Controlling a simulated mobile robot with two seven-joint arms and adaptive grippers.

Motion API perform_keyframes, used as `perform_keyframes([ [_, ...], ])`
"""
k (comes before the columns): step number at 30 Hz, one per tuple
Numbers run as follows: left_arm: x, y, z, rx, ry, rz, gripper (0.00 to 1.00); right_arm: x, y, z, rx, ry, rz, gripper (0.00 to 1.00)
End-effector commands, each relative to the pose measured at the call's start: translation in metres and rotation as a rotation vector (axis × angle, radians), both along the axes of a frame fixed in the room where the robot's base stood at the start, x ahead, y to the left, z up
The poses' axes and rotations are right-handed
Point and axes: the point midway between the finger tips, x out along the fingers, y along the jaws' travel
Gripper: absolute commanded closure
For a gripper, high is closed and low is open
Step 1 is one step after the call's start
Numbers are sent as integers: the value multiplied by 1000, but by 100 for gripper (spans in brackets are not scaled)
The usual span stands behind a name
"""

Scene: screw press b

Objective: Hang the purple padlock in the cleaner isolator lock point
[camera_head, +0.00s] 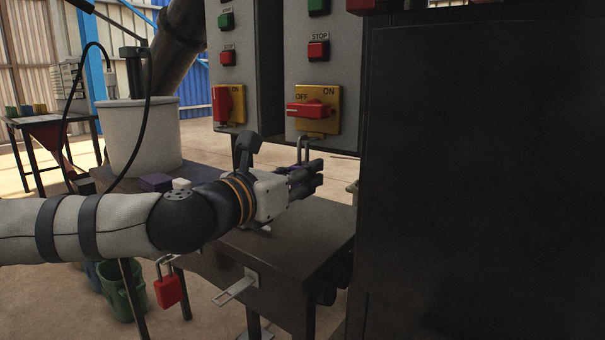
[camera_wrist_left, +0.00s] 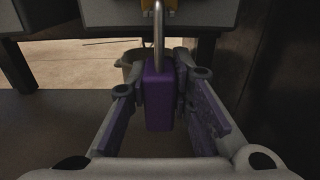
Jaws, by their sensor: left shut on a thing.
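The purple padlock (camera_wrist_left: 159,98) is upright between the fingers of my left gripper (camera_wrist_left: 160,88) in the wrist view. Its metal shackle points up. In the head view my left gripper (camera_head: 308,178) is shut on the padlock and largely hides its body; the shackle (camera_head: 304,150) shows above the fingers. The shackle top is just below or at the lower edge of a yellow isolator plate (camera_head: 333,97). Its red handle (camera_head: 309,109) lies level, towards OFF. I cannot tell whether the shackle passes through a lock point. No label reading cleaner is legible. My right gripper is out of view.
A second isolator (camera_head: 222,104) is on the left grey box. A dark cabinet (camera_head: 480,180) blocks the right. A dark table (camera_head: 300,245) lies below my gripper, with a metal hasp (camera_head: 238,288) at its front. A red padlock (camera_head: 168,289) hangs nearby. A pale drum (camera_head: 142,135) stands behind my arm.

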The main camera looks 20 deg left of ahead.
Motion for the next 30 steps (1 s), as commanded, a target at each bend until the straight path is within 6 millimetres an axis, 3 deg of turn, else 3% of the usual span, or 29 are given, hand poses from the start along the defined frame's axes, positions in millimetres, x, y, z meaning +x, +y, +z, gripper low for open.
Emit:
perform_keyframes([
  [1,0,1,1,0,-3,2,100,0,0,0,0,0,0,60],
  [2,0,1,2,0,-3,2,78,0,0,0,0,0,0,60],
  [5,0,1,1,0,-3,2,57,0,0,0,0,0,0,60],
  [16,-7,4,1,0,-1,2,57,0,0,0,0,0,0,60],
  [24,-73,27,2,-2,-3,2,57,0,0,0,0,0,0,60],
  [30,-107,39,3,-1,-3,3,57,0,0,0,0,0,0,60],
])
